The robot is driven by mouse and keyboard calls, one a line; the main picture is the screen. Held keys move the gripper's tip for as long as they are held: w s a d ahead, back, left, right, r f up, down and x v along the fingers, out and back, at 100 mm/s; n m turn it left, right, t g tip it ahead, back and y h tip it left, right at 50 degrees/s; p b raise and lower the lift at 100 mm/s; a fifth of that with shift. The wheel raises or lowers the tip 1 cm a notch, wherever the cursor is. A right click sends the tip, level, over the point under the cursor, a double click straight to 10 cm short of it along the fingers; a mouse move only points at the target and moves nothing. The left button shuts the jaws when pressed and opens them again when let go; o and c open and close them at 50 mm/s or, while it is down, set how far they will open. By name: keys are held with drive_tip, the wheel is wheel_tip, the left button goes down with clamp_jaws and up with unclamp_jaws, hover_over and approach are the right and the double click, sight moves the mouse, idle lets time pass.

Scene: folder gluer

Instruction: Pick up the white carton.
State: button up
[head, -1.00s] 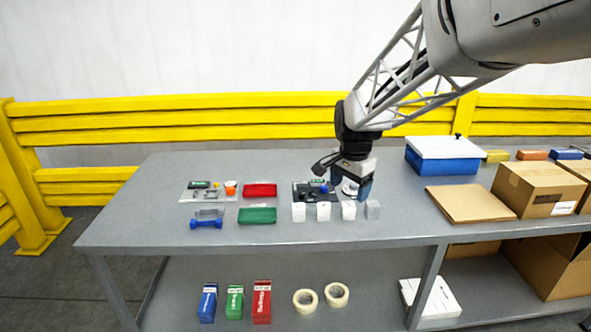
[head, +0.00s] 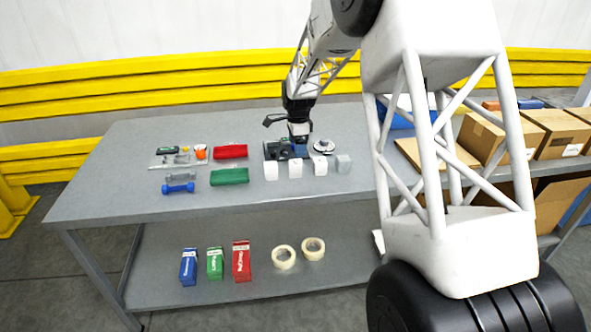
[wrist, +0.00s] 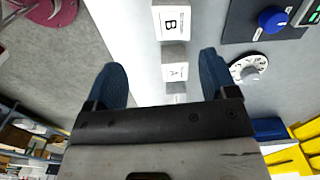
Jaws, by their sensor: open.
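Several small white boxes stand in a row along the table's front: left (head: 270,171), middle (head: 295,169) and right (head: 320,165). A greyer box (head: 343,163) ends the row. I cannot tell which one is the white carton. In the wrist view, one box marked B (wrist: 172,22) and one marked A (wrist: 175,72) show; A appears between my fingers in the picture, with no visible contact. My gripper (head: 299,148) is above the table just behind the row. Its open blue fingers (wrist: 163,80) show in the wrist view.
A dark control panel (head: 280,150) and a white dial (head: 323,146) lie behind the boxes. Brown boxes (head: 482,137) stand right. My own arm hides part of the table.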

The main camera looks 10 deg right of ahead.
sight(296, 163)
drive_tip(key=shift+w+a+f+m, duration=0.1)
drive_tip(key=shift+w+f+m, duration=0.2)
drive_tip(key=shift+w+f, duration=0.55)
drive_tip(key=shift+f, duration=1.25)
drive_tip(key=shift+a+f, duration=0.15)
drive_tip(key=shift+f, duration=2.5)
drive_tip(key=c, duration=1)
